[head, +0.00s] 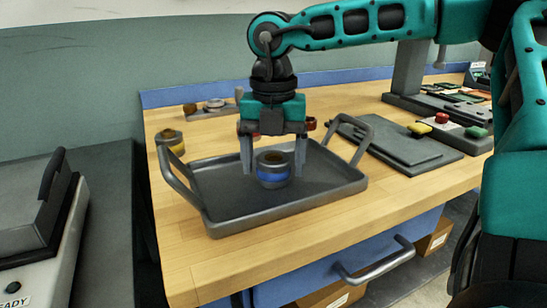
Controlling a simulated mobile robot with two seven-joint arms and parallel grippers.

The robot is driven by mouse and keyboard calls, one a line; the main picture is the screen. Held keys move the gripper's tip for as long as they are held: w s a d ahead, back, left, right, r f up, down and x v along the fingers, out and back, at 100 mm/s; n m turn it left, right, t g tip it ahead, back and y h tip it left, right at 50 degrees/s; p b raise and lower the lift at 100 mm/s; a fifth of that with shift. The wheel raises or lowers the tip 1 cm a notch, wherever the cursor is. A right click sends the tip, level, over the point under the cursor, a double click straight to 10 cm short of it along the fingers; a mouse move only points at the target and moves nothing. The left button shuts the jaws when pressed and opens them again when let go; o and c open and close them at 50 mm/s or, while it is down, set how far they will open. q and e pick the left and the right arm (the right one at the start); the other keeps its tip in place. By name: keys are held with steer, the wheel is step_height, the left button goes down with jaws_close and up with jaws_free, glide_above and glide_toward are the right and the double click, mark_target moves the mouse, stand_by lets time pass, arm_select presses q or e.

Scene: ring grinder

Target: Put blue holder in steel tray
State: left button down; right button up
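The blue holder (272,178), a short round cup with a blue band and dark rim, appears to stand upright on the floor of the steel tray. The steel tray (235,223) is a dark grey tray with a raised handle at each end, on the wooden bench. My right gripper (273,160) points straight down over the tray, one finger on each side of the blue holder. Gaps show between the fingers and the holder, so it looks open and not gripping. My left gripper is not in view.
A yellow-banded holder (170,141) stands behind the tray's left handle. Red parts (310,124) show partly behind my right gripper. A grey fixture (214,105) lies at the back. A dark flat plate (400,146) and a box with a red button (441,118) are at right.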

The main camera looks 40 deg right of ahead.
mark_target(274, 157)
steer(key=shift+o, duration=0.5)
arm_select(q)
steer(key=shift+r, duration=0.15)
arm_select(e)
steer(key=shift+r, duration=0.1)
steer(key=shift+r, duration=0.25)
arm_select(q)
steer(key=p, duration=0.1)
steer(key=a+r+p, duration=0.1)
steer(key=p, duration=0.1)
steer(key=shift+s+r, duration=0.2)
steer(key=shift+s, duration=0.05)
arm_select(e)
step_height(274, 157, up, 12)
steer(key=shift+f, duration=0.2)
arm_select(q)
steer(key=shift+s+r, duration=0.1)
arm_select(e)
steer(key=shift+s+f, duration=0.1)
